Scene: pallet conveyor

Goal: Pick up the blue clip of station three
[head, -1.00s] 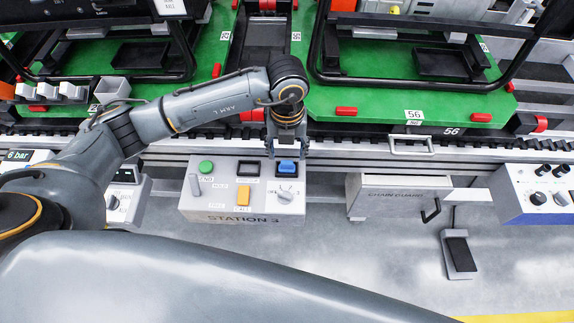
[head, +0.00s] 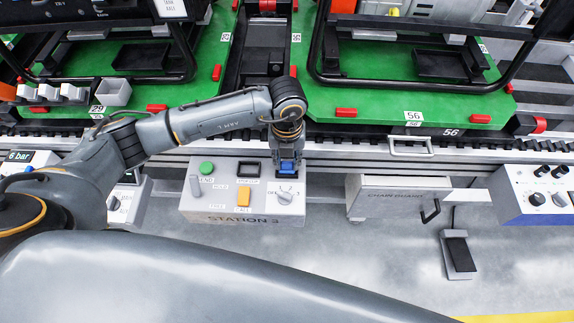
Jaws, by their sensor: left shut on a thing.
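The Station 3 control box (head: 242,220) is below the conveyor's edge, in the middle of the head view. The blue clip (head: 288,170) is at the top right of this box, above a grey rotary knob (head: 286,196). My left gripper (head: 288,166) points down over the clip and is shut on it. Its fingers hide part of the clip. The clip is at or very near the box top; I cannot tell if it is lifted. My right gripper is not in view.
The box also carries a green button (head: 207,168), a yellow-orange switch (head: 244,198) and a black-framed window (head: 248,168). A chain guard box (head: 398,197) stands to the right. Green pallets (head: 400,105) with black frames lie behind on the conveyor. A foot pedal (head: 459,255) is on the floor.

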